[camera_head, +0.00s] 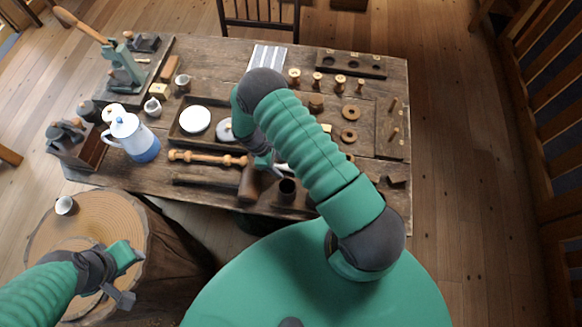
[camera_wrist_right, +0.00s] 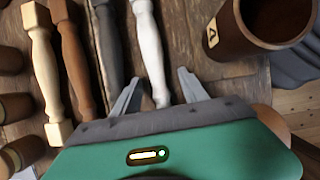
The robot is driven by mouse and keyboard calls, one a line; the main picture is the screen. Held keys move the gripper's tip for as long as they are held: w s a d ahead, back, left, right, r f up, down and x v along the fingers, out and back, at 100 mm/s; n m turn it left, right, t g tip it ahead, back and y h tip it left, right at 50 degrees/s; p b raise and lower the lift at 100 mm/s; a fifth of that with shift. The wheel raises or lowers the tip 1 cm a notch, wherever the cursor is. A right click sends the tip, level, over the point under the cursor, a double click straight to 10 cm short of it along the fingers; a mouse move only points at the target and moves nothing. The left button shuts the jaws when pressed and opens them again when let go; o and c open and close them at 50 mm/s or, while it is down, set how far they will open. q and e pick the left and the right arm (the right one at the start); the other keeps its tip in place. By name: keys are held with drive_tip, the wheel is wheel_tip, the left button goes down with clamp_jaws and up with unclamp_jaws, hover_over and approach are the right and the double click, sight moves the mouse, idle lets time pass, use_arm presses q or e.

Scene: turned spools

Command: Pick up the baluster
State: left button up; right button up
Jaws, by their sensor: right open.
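Several turned balusters lie side by side in the right wrist view: a pale wood one (camera_wrist_right: 42,60), a brown one (camera_wrist_right: 74,55), a dark grey one (camera_wrist_right: 108,40) and a white one (camera_wrist_right: 150,50). My right gripper (camera_wrist_right: 157,82) is open, and the white baluster's lower end lies between its fingers in that view. I cannot tell whether they touch. In the head view the pale baluster (camera_head: 208,157) lies along the table's near side, left of my right gripper (camera_head: 277,168). My left gripper (camera_head: 122,275) is over the stump; its jaw state is unclear.
A dark brown cup (camera_wrist_right: 262,28) stands close to my right gripper, to its right in the wrist view. The worn table (camera_head: 222,52) also holds a white-blue pot (camera_head: 133,138), a tray with white discs (camera_head: 195,119) and several spools (camera_head: 340,83). A small cup (camera_head: 65,205) stands on the stump (camera_head: 45,235).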

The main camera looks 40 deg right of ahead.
drive_tip(key=shift+d, duration=0.3)
drive_tip(key=c, duration=1)
clamp_jaws()
drive_tip(key=shift+a, duration=0.1)
